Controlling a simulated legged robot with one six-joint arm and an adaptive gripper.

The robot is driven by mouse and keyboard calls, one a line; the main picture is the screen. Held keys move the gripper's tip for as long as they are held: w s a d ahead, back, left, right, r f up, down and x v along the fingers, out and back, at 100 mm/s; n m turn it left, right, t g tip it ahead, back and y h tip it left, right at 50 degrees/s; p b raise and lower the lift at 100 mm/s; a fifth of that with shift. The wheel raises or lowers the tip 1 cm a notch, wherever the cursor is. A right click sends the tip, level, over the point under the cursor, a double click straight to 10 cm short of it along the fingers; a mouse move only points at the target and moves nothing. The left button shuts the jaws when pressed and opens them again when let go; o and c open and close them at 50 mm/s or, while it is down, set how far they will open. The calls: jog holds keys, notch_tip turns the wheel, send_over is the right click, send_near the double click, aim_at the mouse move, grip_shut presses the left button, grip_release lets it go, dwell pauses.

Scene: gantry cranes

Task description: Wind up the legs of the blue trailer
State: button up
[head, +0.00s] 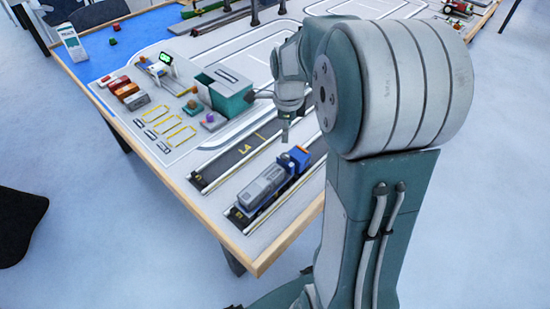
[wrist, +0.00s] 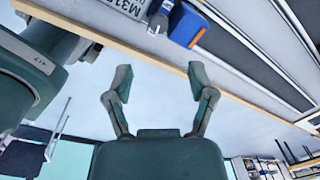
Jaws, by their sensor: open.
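A blue vehicle (head: 293,160) with an orange patch stands in a dark lane near the table's front edge in the head view. A grey block (head: 264,187) sits directly behind it on the same lane. I cannot tell cab from trailer surely, and no legs can be made out. In the wrist view a blue body with an orange stripe (wrist: 186,25) shows at the top, with a small grey round part beside it. My gripper (wrist: 160,82) is open and empty, with its fingers apart below the table edge in that view. It also shows in the head view (head: 285,131), close to the vehicle.
The table's wooden rim (head: 210,217) runs along the front. A teal box (head: 224,90) and several small coloured blocks stand at the left. An empty dark lane (head: 240,158) lies beside the vehicle. A blue area (head: 120,43) fills the far left.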

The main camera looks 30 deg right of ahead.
send_over(285, 155)
jog(key=f, duration=0.4)
jog(key=shift+s+d+f, duration=0.15)
jog(key=shift+s+d, duration=0.05)
jog(key=shift+d, duration=0.15)
jog(key=f, duration=0.2)
jog(key=a+f, duration=0.1)
jog(key=f, duration=0.2)
jog(key=shift+w+a+f, duration=0.1)
jog(key=shift+w+a, duration=0.05)
jog(key=shift+a, duration=0.05)
jog(key=shift+f, duration=0.25)
jog(key=shift+d+f, duration=0.25)
jog(key=shift+d, duration=0.3)
jog(key=c, duration=0.6)
jog(key=shift+a, duration=0.25)
grip_shut()
